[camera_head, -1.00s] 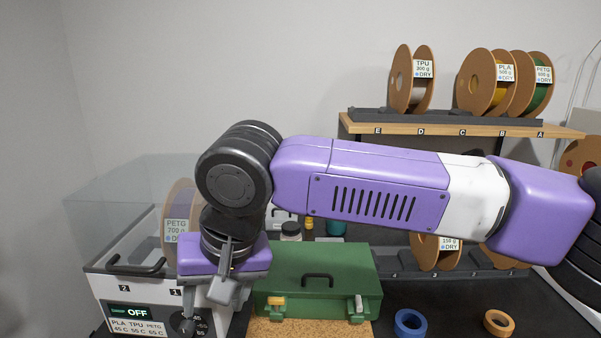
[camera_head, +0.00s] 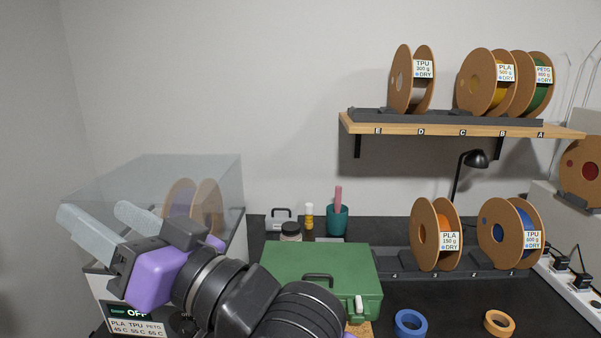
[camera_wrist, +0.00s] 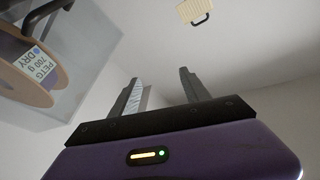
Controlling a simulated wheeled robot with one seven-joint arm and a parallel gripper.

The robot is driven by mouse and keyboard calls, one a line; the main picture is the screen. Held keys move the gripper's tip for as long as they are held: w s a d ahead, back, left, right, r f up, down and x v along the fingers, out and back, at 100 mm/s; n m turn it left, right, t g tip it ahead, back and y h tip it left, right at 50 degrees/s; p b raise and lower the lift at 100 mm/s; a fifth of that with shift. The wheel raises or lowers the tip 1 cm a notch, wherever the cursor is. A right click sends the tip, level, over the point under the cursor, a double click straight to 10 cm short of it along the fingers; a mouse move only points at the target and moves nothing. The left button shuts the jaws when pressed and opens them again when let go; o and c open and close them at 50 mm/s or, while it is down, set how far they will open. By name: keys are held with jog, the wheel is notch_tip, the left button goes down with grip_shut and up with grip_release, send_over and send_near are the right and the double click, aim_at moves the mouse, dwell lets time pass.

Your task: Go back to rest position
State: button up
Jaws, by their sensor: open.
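My gripper (camera_head: 105,228) is at the lower left in the head view, in front of the clear-lidded dryer box (camera_head: 120,185). Its two grey fingers point up and to the left and stand apart, with nothing between them. In the wrist view my gripper (camera_wrist: 160,88) also shows open and empty against a plain wall. A filament spool labelled PETG 700 g (camera_wrist: 28,60) is at the upper left there, behind the clear cover. In the head view that spool (camera_head: 207,208) is inside the dryer, partly hidden by my gripper.
A green toolbox (camera_head: 320,270) stands right of my arm. Blue (camera_head: 410,323) and orange (camera_head: 499,323) tape rolls lie on the dark bench. Several spools stand on the wooden shelf (camera_head: 450,127) and on the lower rack (camera_head: 465,267). The wall space above my arm is clear.

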jog(key=s+d+f+m+t+h, duration=0.1)
jog(key=d+f+m+t+h, duration=0.35)
jog(key=d, duration=0.45)
jog(key=s+d+f+m+t+h, duration=0.1)
jog(key=d+f+m+t+h, duration=0.2)
jog(key=d+f+t+h, duration=0.45)
jog(key=s+d+f+m+t+h, duration=0.2)
jog(key=d+f+m+t+h, duration=0.15)
jog(key=d, duration=0.75)
jog(key=s+d+f+g+h, duration=0.1)
jog(key=s+d+f, duration=0.3)
jog(key=s, duration=0.5)
jog(key=s+d+f+n+g+h, duration=0.1)
jog(key=s+d+f+g, duration=0.3)
jog(key=s+f, duration=0.4)
jog(key=s+d+f+n+g+h, duration=0.1)
jog(key=s+d+f+g+h, duration=0.1)
jog(key=s+d+f, duration=0.4)
jog(key=s+f+g, duration=0.1)
jog(key=s, duration=0.3)
jog(key=shift+d, duration=0.2)
jog(key=shift+g, duration=0.25)
